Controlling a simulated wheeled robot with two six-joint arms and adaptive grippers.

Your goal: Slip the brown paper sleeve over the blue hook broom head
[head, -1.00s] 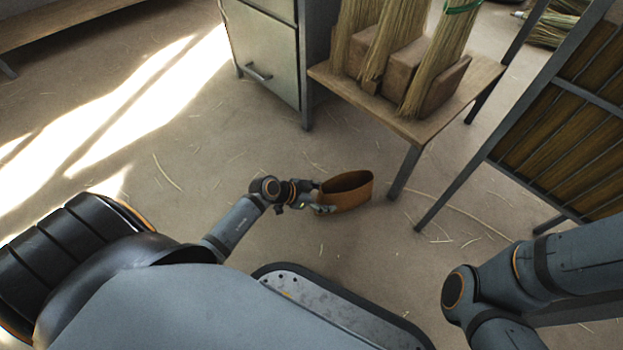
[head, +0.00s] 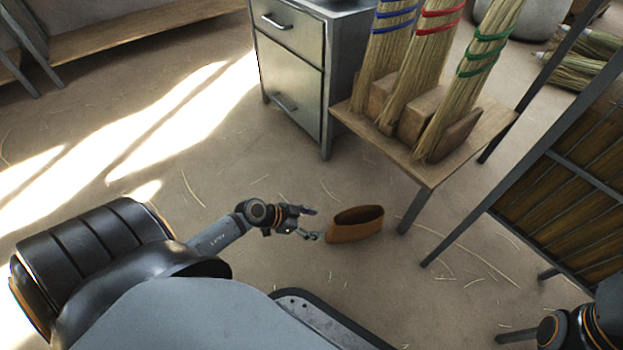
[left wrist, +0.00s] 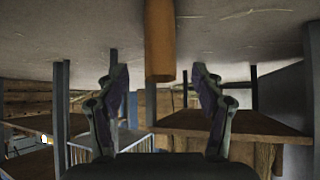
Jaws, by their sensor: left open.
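The brown paper sleeve (head: 345,234), an open oval band, sits right of my left gripper, close to the bench leg; whether it rests on the floor is unclear. My left gripper (head: 311,224) is open and empty, with a small gap to the sleeve. In the left wrist view the sleeve (left wrist: 160,40) shows beyond and between the spread fingertips (left wrist: 159,76). The blue-banded broom head (head: 377,60) stands bristly and upright on the bench, leftmost of three; no hook can be made out. My right gripper is out of view.
The wooden bench (head: 433,174) also holds red-banded (head: 424,65) and green-banded (head: 470,90) brooms among wooden blocks. A metal cabinet (head: 290,85) stands left of it, a slatted rack (head: 565,180) right. Floor around the sleeve is clear apart from straw.

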